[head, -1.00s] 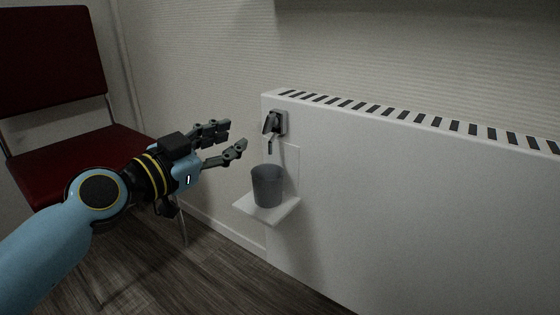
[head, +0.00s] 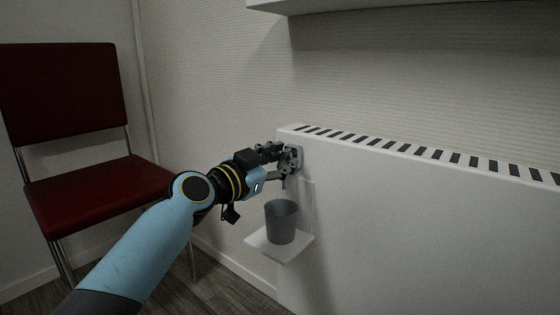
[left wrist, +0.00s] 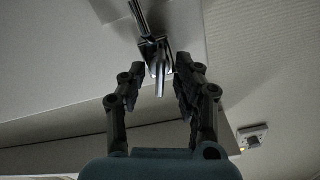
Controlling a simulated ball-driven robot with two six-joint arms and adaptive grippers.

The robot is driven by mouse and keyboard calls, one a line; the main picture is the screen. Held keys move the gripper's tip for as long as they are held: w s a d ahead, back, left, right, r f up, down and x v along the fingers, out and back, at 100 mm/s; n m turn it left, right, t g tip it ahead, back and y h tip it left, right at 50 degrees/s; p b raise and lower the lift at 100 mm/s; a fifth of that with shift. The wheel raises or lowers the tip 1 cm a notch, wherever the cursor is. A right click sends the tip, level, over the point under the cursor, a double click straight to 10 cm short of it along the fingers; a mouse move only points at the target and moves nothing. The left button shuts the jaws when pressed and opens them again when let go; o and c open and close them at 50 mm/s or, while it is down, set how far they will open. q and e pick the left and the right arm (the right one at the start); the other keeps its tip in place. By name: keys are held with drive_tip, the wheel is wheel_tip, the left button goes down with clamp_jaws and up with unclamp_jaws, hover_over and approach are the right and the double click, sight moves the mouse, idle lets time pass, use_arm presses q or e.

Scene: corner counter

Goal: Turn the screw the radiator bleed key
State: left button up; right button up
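The bleed key (left wrist: 158,72) is a small dark metal piece on the valve at the radiator's left end; it shows in the left wrist view between my two fingers. In the head view my fingers hide most of the key and its square mount (head: 298,156). My left gripper (head: 286,163) is at the key, with one finger above and one below it. In the left wrist view the gripper (left wrist: 158,84) is open, with a finger on each side of the key and gaps still visible. My right gripper is in neither view.
The white radiator (head: 400,215) fills the right side. A grey cup (head: 281,222) stands on a small white shelf (head: 266,246) just below the gripper. A red chair (head: 95,200) stands at the left. A white ledge (head: 330,5) is above.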

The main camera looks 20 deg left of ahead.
use_arm(q)
clamp_jaws()
